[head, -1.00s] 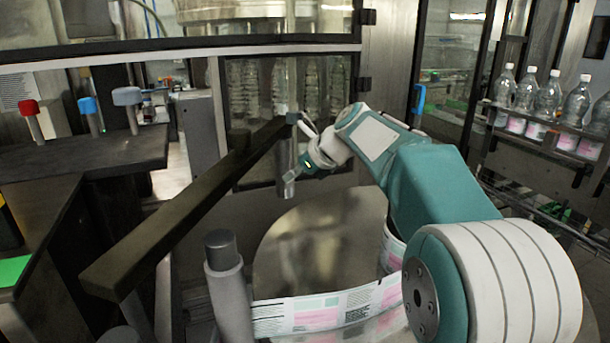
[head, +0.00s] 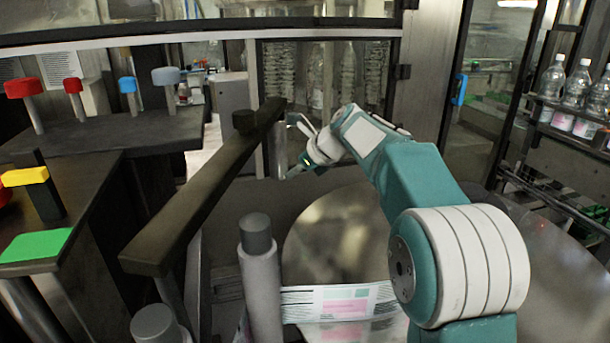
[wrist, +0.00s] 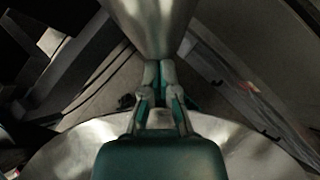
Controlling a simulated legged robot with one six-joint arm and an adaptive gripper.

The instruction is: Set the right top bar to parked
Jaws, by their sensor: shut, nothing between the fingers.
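A long dark top bar (head: 200,200) runs from the near left toward the far middle in the head view, with a short dark knob on it near its far end. I cannot tell for sure that it is the right one of the top bars. My gripper (head: 303,160) is just right of the bar's far end, and a gap to the bar seems to show. In the wrist view my gripper (wrist: 160,74) has its fingers together with nothing between them, below a shiny metal cylinder (wrist: 158,25).
A grey post (head: 262,285) with a dark cap stands near the front, beside a round metal table (head: 335,235) with a printed label strip (head: 345,302). Red and blue knobs and a green pad (head: 38,246) are at left. Bottles (head: 575,85) stand at right.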

